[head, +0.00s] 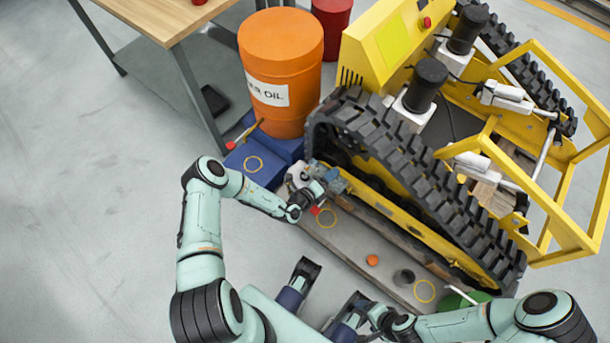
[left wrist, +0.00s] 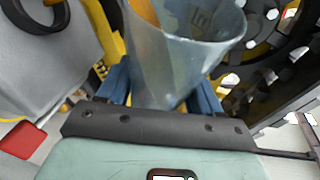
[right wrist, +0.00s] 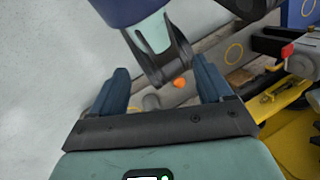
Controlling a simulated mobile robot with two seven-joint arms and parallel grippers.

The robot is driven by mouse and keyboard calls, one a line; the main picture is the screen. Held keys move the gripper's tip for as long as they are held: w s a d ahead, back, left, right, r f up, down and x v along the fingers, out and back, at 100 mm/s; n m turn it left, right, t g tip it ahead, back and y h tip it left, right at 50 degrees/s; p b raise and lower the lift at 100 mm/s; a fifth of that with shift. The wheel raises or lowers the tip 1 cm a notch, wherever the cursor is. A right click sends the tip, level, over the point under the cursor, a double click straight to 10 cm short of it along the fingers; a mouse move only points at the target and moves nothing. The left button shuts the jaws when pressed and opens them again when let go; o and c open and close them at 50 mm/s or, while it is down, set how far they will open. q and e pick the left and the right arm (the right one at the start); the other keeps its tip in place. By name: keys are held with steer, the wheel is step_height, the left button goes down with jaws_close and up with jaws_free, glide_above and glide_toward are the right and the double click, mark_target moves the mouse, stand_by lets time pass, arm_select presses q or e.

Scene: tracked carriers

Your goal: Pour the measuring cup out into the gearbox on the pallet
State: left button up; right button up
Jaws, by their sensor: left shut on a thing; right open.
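My left gripper (head: 322,187) is shut on the measuring cup (left wrist: 180,55), a clear bluish tapered cup that shows small in the head view (head: 335,181). An orange patch shows in or through the cup; I cannot tell which. A pale grey housing, seemingly the gearbox (head: 297,176), stands just left of the cup on a grey-brown board, seemingly the pallet (head: 345,243). In the left wrist view a grey body (left wrist: 45,65) with a black ring lies left of the cup, apart from it. My right gripper (right wrist: 162,78) is open and empty.
The yellow tracked carrier (head: 385,45) stands close behind and right of the cup. An orange oil drum (head: 280,50) and blue box (head: 253,168) stand at the back left. An orange cap (head: 372,260) and dark round piece (head: 403,277) lie on the board. Floor at left is clear.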

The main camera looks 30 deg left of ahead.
arm_select(q)
steer(key=shift+f+n+b, duration=0.25)
steer(key=shift+n+b, duration=0.25)
steer(key=shift+b, duration=0.75)
arm_select(e)
steer(key=shift+t, duration=0.6)
steer(key=shift+w+d+f, duration=0.4)
steer(key=shift+w+f, duration=0.4)
steer(key=shift+w, duration=0.1)
steer(key=shift+w+d+f, duration=0.35)
steer(key=shift+w+f, duration=0.4)
steer(key=shift+w, duration=0.1)
arm_select(q)
steer(key=shift+a+n+t+h+b, duration=0.15)
steer(key=shift+n+t+h+b, duration=0.35)
steer(key=shift+n, duration=0.2)
arm_select(e)
steer(key=shift+w+d+f+h, duration=0.35)
steer(key=shift+w+f, duration=0.25)
steer(key=shift+w, duration=0.25)
stand_by(2.4)
stand_by(0.5)
